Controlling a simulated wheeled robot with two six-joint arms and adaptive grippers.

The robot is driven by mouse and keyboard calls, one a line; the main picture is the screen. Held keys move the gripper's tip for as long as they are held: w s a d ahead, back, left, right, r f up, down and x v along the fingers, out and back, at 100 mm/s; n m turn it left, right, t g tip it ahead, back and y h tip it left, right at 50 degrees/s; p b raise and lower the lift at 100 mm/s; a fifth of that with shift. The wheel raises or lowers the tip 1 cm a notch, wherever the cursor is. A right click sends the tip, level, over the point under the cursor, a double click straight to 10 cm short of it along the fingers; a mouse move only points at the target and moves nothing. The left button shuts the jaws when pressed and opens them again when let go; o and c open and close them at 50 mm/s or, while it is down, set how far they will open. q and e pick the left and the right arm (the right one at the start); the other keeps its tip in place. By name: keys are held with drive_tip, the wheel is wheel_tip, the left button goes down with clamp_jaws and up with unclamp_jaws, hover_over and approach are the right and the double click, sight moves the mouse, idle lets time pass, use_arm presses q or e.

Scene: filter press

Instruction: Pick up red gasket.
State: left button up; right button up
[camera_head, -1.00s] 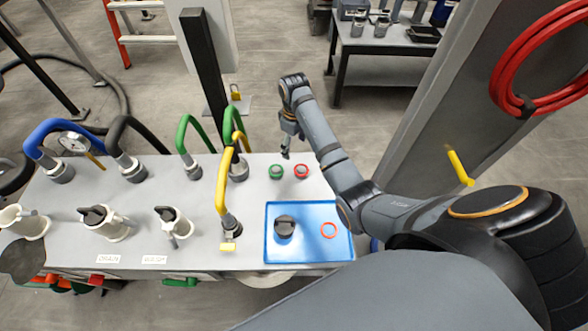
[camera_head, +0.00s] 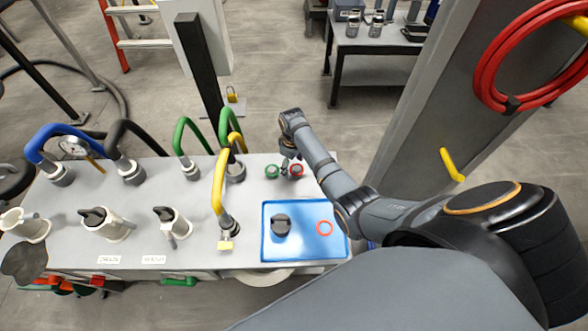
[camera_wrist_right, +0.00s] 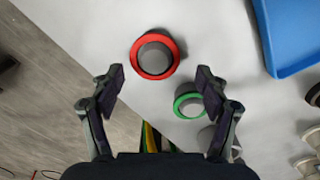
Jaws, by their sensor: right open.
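A red gasket (camera_head: 297,170) sits around a short grey round fitting near the far right edge of the grey bench. It shows whole in the right wrist view (camera_wrist_right: 136,58), just ahead of the fingertips. My right gripper (camera_wrist_right: 160,82) is open and empty, pointing down above the bench, with the red gasket roughly centred between and beyond its fingers. In the head view the right gripper (camera_head: 289,160) is beside the gasket, and I cannot tell its exact height. My left gripper is not in view.
A green ring (camera_head: 271,172) on a similar fitting is close left of the red one; in the wrist view (camera_wrist_right: 176,104) it is near the right finger. The blue tray (camera_head: 265,240) holds a dark knob (camera_head: 281,224). Tall hoses (camera_head: 219,185) stand to the left.

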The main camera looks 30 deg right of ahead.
drive_tip(key=shift+f, duration=0.2)
idle(0.6)
drive_tip(key=shift+s, duration=0.1)
drive_tip(key=c, duration=0.8)
